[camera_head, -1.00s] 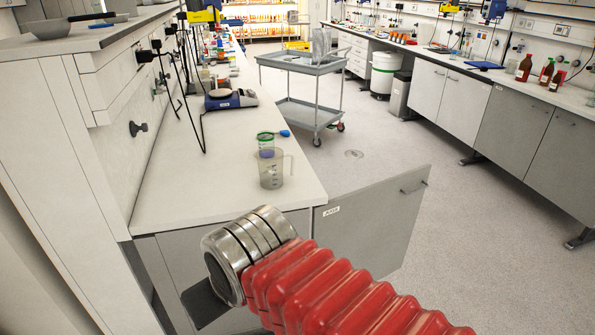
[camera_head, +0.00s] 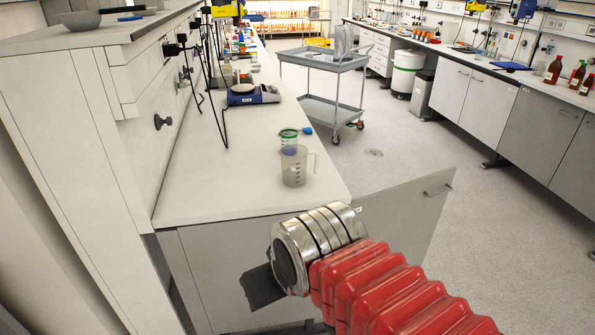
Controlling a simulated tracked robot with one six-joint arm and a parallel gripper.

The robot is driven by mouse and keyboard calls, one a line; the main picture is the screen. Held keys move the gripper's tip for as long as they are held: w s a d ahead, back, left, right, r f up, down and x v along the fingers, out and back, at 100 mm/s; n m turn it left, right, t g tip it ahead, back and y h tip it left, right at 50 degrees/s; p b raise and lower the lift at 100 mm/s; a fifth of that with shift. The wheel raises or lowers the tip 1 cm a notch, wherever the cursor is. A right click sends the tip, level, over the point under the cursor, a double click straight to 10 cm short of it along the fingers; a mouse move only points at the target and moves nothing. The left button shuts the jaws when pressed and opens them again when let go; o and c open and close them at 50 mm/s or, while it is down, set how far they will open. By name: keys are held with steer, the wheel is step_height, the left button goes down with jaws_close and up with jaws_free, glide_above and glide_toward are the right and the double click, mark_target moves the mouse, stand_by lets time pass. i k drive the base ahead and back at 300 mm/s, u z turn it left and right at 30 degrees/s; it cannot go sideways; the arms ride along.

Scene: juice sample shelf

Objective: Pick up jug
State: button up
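A clear measuring jug (camera_head: 295,172) with a handle on its right stands upright on the white left bench, near its front end. A small green-rimmed beaker (camera_head: 288,138) stands just behind it, partly hidden by the jug. My gripper (camera_head: 262,287) shows only as a dark flat piece below the metal rings of my red-sleeved arm. It is in front of the bench end and appears lower than the jug, apart from it. Its fingers are mostly hidden, and I cannot see whether they are open.
A cabinet door (camera_head: 408,215) stands open to the right of the bench end. A hotplate (camera_head: 252,94) and several small vessels stand further back on the left bench. A grey trolley (camera_head: 325,62) stands in the aisle. The floor to the right is clear.

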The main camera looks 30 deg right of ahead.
mark_target(293, 156)
steer(key=u, duration=0.05)
steer(key=i, duration=1)
steer(key=z, duration=0.05)
